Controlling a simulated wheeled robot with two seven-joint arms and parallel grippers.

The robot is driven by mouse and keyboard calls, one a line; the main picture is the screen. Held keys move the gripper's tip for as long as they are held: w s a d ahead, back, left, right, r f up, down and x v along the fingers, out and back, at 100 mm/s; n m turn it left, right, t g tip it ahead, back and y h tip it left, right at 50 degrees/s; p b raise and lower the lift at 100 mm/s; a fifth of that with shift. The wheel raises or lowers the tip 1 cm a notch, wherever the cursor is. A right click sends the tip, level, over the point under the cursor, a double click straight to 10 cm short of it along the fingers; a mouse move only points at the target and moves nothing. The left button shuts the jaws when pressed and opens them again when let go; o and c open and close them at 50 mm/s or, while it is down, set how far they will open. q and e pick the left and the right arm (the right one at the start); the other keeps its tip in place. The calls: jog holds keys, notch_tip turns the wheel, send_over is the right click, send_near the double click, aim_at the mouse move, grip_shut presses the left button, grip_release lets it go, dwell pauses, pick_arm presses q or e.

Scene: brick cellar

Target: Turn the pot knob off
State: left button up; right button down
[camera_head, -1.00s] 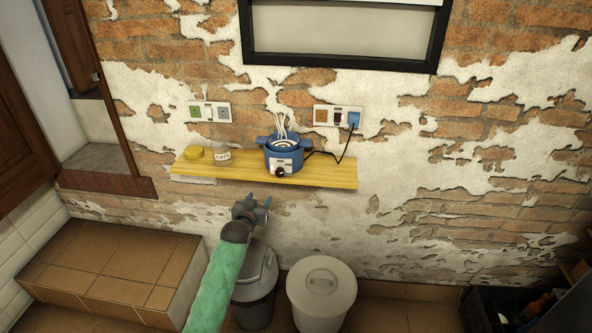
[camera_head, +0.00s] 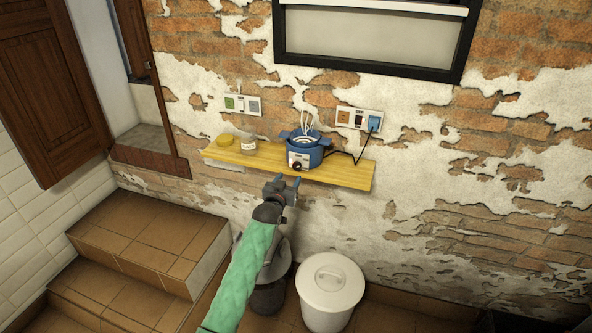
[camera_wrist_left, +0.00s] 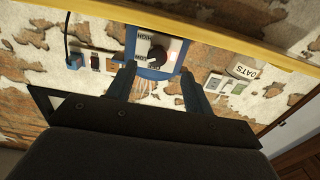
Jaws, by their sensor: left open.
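A blue pot (camera_head: 314,153) with a white front panel stands on the yellow wooden shelf (camera_head: 345,174), white wisps above it. Its dark round knob (camera_head: 297,166) is on the panel, facing me. In the left wrist view, the picture is upside down: the knob (camera_wrist_left: 157,56) shows beside a reddish light and a "HIGH" label. The knob's pointer direction is too small to tell. My left gripper (camera_head: 289,182) is open and empty, just below and in front of the knob, apart from it. In the left wrist view its fingers (camera_wrist_left: 158,82) frame the pot panel. My right gripper is not in view.
A yellow round item (camera_head: 225,141) and a jar labelled OATS (camera_head: 248,146) stand left of the pot. A cord runs from the pot to a blue plug (camera_head: 375,124) in the wall. A white lidded bin (camera_head: 330,300) stands below; tiled steps (camera_head: 150,235) are at left.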

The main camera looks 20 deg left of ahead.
aim_at(296, 168)
pick_arm(q)
jog(key=w+p, duration=0.1)
jog(key=w, duration=0.2)
jog(key=w+p, duration=0.1)
jog(key=w, duration=0.1)
jog(key=shift+w+d+r, duration=0.2)
jog(key=shift+w, duration=0.2)
jog(key=shift+w+d+f, duration=0.1)
jog(key=shift+w, duration=0.5)
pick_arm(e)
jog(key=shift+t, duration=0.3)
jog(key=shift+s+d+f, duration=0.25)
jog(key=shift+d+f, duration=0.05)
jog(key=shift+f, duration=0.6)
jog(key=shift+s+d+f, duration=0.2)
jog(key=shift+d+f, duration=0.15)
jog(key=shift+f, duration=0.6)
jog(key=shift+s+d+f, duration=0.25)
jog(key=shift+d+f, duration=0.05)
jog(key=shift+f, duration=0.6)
pick_arm(q)
jog(key=shift+c, duration=0.2)
jog(key=c, duration=0.9)
